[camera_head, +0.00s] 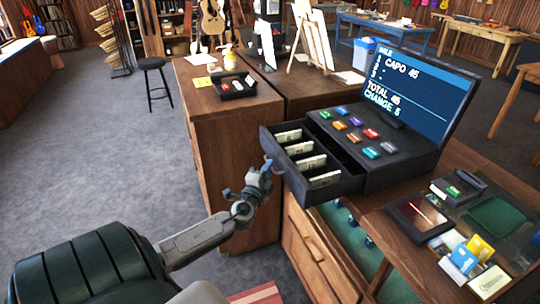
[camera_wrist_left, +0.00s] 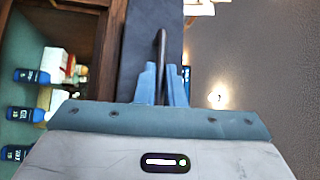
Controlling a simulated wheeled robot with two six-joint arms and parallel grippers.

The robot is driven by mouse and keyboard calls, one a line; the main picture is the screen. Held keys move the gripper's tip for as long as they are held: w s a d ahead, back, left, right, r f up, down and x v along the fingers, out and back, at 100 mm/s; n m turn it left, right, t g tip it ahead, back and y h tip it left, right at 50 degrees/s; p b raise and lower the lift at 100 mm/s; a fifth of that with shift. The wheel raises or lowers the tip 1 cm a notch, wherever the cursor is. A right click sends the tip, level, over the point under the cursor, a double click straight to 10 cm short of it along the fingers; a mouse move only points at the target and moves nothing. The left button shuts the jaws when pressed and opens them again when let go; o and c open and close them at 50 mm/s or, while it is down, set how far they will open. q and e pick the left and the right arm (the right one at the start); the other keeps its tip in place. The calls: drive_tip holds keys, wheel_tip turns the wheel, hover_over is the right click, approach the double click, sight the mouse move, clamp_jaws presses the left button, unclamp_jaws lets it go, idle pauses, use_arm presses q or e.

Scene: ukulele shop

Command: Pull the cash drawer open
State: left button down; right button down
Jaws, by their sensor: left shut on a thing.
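The cash drawer (camera_head: 318,162) sticks out of the dark cash register (camera_head: 400,150) toward the left. Banknotes lie in several of its compartments. My left gripper (camera_head: 267,168) is at the drawer's front face. In the left wrist view, the blue fingers (camera_wrist_left: 162,88) are shut on the thin dark drawer handle (camera_wrist_left: 162,45), with the dark drawer front (camera_wrist_left: 142,25) behind it. In the head view, the gripper hides the handle. My right gripper is in neither view.
A wooden counter (camera_head: 215,125) with a black tray (camera_head: 233,86) stands left of the drawer. A card reader (camera_head: 458,190) and a dark framed pad (camera_head: 420,217) lie at the right. Grey carpet (camera_head: 110,165) is open at the left.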

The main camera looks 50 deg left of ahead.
use_arm(q)
drive_tip(key=c, duration=1.5)
unclamp_jaws()
drive_tip(key=shift+b+v, duration=1.8)
drive_tip(key=shift+v, duration=3.65)
drive_tip(key=shift+w+a+f, duration=0.1)
drive_tip(key=shift+f, duration=0.05)
